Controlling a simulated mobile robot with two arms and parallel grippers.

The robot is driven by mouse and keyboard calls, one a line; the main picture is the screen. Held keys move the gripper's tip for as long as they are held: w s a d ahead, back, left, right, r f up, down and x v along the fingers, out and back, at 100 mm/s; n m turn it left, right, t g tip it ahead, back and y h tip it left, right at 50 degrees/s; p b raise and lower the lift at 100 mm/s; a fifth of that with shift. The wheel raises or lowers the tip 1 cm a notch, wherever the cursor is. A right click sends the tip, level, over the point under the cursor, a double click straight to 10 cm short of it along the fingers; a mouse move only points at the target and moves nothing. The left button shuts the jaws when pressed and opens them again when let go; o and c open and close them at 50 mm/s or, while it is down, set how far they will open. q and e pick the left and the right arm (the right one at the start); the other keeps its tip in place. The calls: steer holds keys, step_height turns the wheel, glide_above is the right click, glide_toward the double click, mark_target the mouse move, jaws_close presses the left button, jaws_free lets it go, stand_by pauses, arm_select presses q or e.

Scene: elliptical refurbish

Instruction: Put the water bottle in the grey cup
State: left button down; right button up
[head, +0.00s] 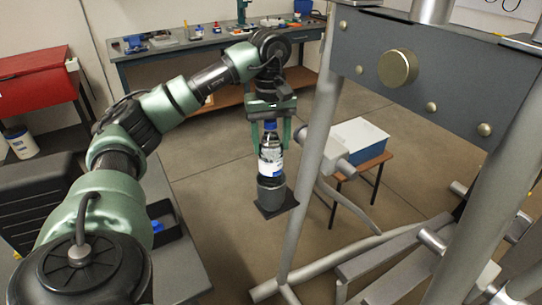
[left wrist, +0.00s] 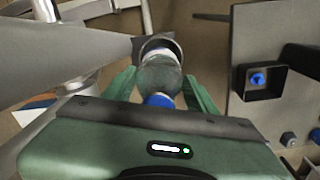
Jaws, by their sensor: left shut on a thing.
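The water bottle (head: 270,157), clear with a white and blue label and a blue cap, is upright between the green fingers of my left gripper (head: 270,146), which is shut on it. In the left wrist view the bottle (left wrist: 160,76) points away from the gripper. The grey cup (head: 271,191) is directly below the bottle on a dark square plate (head: 287,204). The bottle's lower end meets the cup's mouth, and the cup's rim (left wrist: 172,41) shows around it in the left wrist view. How deep the bottle sits is hidden. My right gripper is out of view.
A thick grey metal frame (head: 310,160) stands close to the right of the cup. A small table (head: 345,172) with a white and blue box (head: 360,138) is behind it. A workbench (head: 170,50) is at the back and a red cabinet (head: 35,78) at the left.

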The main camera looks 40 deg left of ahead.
mark_target(271, 155)
arm_select(q)
step_height(271, 155, down, 4)
steer(key=shift+r, duration=0.2)
steer(key=shift+f, duration=0.3)
steer(key=shift+c, duration=2.4)
jaws_free()
steer(key=shift+a, duration=0.1)
